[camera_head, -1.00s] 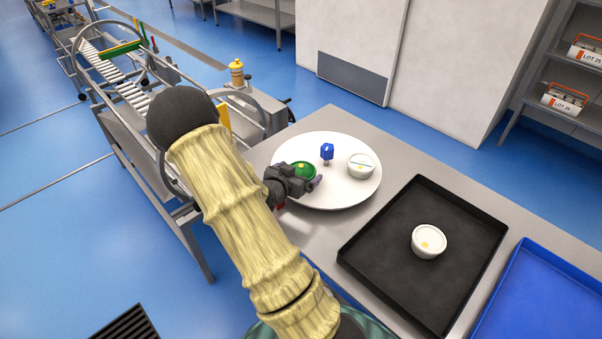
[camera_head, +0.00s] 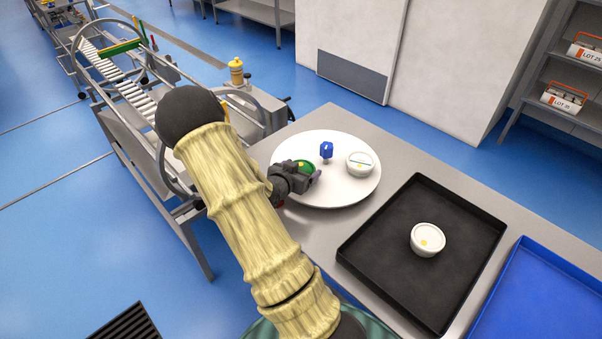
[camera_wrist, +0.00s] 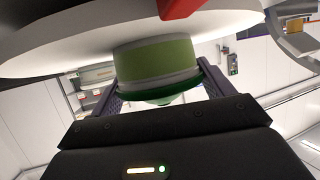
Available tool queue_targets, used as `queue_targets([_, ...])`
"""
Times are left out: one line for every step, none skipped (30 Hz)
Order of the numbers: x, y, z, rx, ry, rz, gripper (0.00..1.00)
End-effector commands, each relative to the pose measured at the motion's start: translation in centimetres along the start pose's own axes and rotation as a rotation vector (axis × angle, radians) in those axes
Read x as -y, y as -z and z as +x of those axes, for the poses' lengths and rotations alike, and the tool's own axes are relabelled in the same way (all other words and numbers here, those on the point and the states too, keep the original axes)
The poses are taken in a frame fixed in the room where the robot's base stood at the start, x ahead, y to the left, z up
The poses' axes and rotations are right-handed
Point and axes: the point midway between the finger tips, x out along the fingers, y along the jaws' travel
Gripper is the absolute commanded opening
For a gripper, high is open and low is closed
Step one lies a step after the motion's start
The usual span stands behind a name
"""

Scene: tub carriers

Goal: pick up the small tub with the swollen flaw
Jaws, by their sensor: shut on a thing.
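A small green-lidded tub (camera_head: 308,165) is at the left part of a round white disc (camera_head: 335,198). My gripper (camera_head: 306,171) is shut on this tub, with a finger at each side. In the wrist view the tub (camera_wrist: 155,62) has a light green body, and a pale bulge shows past its dark green rim. There it adjoins the white disc (camera_wrist: 50,45); I cannot tell whether it still touches it. A white tub (camera_head: 360,163) with a dark line and a yellow spot stands on the disc's right.
A small blue object (camera_head: 326,150) stands on the disc between the tubs. The black tray (camera_head: 385,262) and a blue tray (camera_head: 545,290) lie to the right on the grey table (camera_head: 420,165). A roller conveyor (camera_head: 125,90) stands at the left.

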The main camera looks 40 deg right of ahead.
Motion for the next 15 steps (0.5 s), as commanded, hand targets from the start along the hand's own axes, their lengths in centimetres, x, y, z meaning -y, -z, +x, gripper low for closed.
queue_targets([0.0, 0.0, 0.0, 0.0, 0.001, 0.0, 0.52])
queue_targets([0.0, 0.0, 0.0, 0.0, 0.001, 0.0, 0.52])
queue_targets([0.0, 0.0, 0.0, 0.0, 0.001, 0.0, 0.52])
queue_targets([0.0, 0.0, 0.0, 0.0, 0.001, 0.0, 0.52])
queue_targets([0.0, 0.0, 0.0, 0.0, 0.001, 0.0, 0.52])
queue_targets([0.1, 0.1, -0.1, 0.0, 0.001, 0.001, 0.52])
queue_targets([0.1, 0.3, -0.1, -0.001, 0.001, 0.001, 0.52])
queue_targets([0.1, 0.4, -0.2, -0.001, 0.001, 0.001, 0.52])
queue_targets([0.0, 0.7, -0.3, -0.001, 0.001, 0.002, 0.52])
queue_targets([0.0, 0.9, -0.4, -0.002, 0.0, 0.002, 0.52])
queue_targets([0.0, 1.3, -0.5, -0.002, 0.0, 0.003, 0.52])
queue_targets([0.0, 1.7, -0.6, -0.002, 0.0, 0.004, 0.52])
queue_targets([0.0, 2.1, -0.8, -0.002, 0.0, 0.005, 0.52])
queue_targets([0.0, 2.6, -1.0, -0.003, 0.0, 0.005, 0.52])
queue_targets([0.0, 3.2, -1.2, -0.003, 0.0, 0.006, 0.52])
